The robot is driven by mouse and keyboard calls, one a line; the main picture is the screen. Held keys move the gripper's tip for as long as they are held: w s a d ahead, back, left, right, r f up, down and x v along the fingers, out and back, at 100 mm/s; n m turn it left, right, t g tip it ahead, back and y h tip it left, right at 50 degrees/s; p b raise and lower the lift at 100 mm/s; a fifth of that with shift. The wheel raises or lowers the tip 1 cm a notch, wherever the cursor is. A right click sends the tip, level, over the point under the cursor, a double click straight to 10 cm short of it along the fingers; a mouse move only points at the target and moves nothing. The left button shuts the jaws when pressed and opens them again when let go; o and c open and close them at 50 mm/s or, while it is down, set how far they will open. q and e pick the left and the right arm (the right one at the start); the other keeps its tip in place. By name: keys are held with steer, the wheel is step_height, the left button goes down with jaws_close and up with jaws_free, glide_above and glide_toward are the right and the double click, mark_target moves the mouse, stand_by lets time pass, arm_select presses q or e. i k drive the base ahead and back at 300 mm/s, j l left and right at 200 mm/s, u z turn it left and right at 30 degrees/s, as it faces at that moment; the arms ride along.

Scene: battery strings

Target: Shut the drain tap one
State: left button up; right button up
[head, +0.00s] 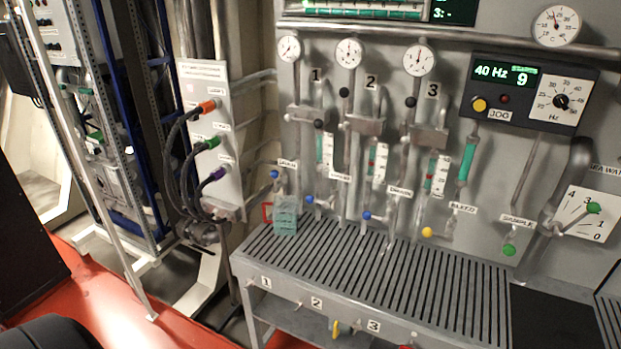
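The leftmost tap's blue knob (274,174) is beside a small label (287,162) too blurred to read surely. The second blue knob (310,199) and the third blue knob (367,215) lie further right. The taps' handle angles are too small to judge whether they are open or shut. A greenish clear container (285,217) stands below the leftmost tap on the slotted bench (390,270). Neither of my grippers is in view.
A yellow knob (427,232) and a green knob (510,250) continue the row right. A cable panel (205,120) with thick black hoses stands left of the bench. Small numbered fittings line the bench front. Most of the slotted bench top is clear.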

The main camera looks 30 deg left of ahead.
mark_target(274, 173)
steer(key=k+j+z, duration=0.1)
steer(key=j+z, duration=0.35)
steer(key=k+j+z, duration=0.15)
steer(key=j+z, duration=0.3)
steer(key=k+j+z, duration=0.25)
steer(key=j+z, duration=0.2)
steer(key=k+j+z, duration=0.3)
steer(key=z, duration=0.15)
steer(key=k+j+z, duration=0.3)
steer(key=z, duration=0.15)
steer(key=k+j+z, duration=0.1)
steer(key=k+z, duration=0.25)
steer(key=z, duration=0.15)
